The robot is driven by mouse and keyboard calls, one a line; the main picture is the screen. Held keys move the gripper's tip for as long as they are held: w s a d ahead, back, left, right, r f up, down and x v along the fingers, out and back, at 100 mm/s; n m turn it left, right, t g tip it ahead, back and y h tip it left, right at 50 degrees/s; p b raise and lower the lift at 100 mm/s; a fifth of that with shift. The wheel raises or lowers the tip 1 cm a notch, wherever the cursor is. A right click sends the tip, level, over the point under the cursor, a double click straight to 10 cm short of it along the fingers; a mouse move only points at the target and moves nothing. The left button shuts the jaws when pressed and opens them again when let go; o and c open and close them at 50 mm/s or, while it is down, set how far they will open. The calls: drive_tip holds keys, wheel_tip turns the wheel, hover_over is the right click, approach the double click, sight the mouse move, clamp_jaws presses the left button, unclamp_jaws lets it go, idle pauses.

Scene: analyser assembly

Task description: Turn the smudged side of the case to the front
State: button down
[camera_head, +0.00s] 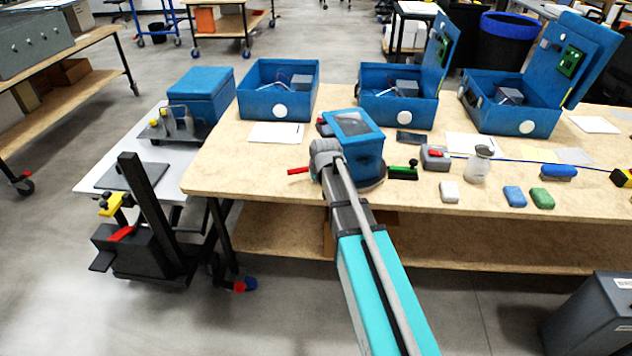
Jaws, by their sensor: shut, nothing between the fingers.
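A blue case (359,123) with a grey window in its lid stands closed on the wooden bench, on a dark round base (372,184). My gripper (326,152) is at the case's near left, shut and empty. The fingertips are hidden by the grey wrist, so I cannot tell whether they touch the case.
Open blue cases (278,105) stand along the back of the bench. A red-handled tool (299,171) lies left of my gripper. Right are a green-handled tool (403,173), a grey device with a red button (435,158), a glass jar (478,165) and coloured blocks (514,196). The front left bench is clear.

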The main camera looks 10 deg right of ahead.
drive_tip(key=b+x, duration=0.1)
drive_tip(key=x, duration=0.1)
drive_tip(key=shift+w+f+b, duration=0.1)
drive_tip(key=shift+f+b, duration=0.2)
drive_tip(key=shift+b, duration=0.1)
drive_tip(key=shift+w+a+r+p, duration=0.1)
drive_tip(key=shift+w+r+p, duration=0.2)
drive_tip(key=shift+w, duration=0.3)
drive_tip(key=shift+w+r+p, duration=0.25)
drive_tip(key=shift+w, duration=0.35)
drive_tip(key=shift+w+r, duration=0.1)
drive_tip(key=shift+w, duration=0.6)
